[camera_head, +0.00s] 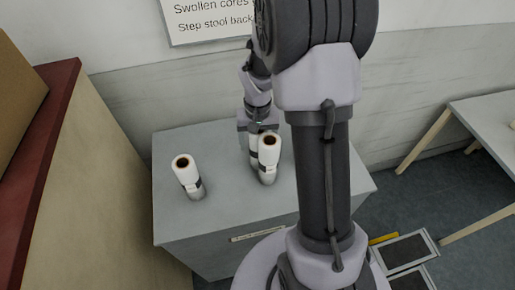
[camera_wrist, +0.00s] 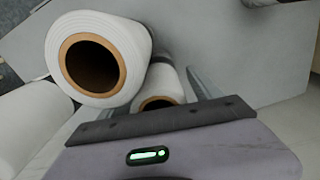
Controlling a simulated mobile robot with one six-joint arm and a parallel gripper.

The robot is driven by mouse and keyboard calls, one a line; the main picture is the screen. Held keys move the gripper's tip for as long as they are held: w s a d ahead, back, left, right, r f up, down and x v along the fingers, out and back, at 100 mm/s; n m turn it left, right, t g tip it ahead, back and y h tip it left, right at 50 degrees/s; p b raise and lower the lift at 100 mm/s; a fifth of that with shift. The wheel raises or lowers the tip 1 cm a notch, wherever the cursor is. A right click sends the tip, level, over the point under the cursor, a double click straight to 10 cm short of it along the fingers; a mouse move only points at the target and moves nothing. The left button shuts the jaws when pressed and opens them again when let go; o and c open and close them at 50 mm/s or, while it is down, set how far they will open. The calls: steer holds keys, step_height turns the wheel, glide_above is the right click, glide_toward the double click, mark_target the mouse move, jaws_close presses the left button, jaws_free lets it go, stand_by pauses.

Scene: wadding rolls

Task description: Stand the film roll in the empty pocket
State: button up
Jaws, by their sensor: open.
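Several white rolls with brown cores and dark bands stand on a grey-topped cabinet (camera_head: 220,205). One roll (camera_head: 186,172) stands apart at the left. Another roll (camera_head: 268,155) stands near the middle, with a further roll (camera_head: 253,152) partly hidden just behind it. My gripper (camera_head: 256,128) is low over this pair, pointing down and open. In the wrist view, a large roll (camera_wrist: 130,55) is close beside the jaws, and a smaller-looking roll (camera_wrist: 165,84) is partly hidden by the gripper's dark edge. I cannot tell which is the film roll. No empty pocket is clearly visible.
A third white shape (camera_wrist: 30,125) shows at the wrist view's left edge. A cream cabinet with a red top (camera_head: 50,120) rises at the left. A wall is behind, and a light table (camera_head: 485,108) stands at the right. My arm hides the cabinet's right part.

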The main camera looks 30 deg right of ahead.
jaws_close()
stand_by(0.3)
